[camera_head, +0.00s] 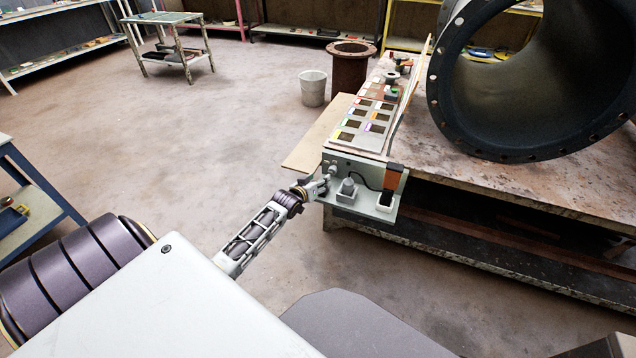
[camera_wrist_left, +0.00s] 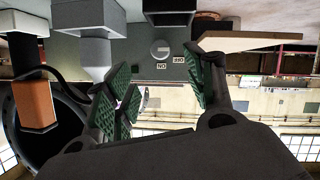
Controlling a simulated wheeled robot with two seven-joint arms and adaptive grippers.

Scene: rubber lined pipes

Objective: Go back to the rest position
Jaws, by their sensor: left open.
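My left gripper (camera_head: 320,186) is extended forward beside the left edge of a grey control box (camera_head: 345,163) on the end of the workbench. In the left wrist view, my left gripper (camera_wrist_left: 163,88) is open, with its green-padded fingers apart and nothing between them. Beyond the fingers, the box face shows a round switch (camera_wrist_left: 160,49) with upside-down ON and OFF lettering. Whether a finger touches the box is not clear. My right gripper is not in view.
A large dark flanged pipe (camera_head: 447,75) lies on the workbench (camera_head: 520,184). An orange-and-black device (camera_head: 394,178) sits on the box's right side. A white bucket (camera_head: 313,88) and a rusty flanged pipe (camera_head: 350,72) stand behind. The floor left of the bench is open.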

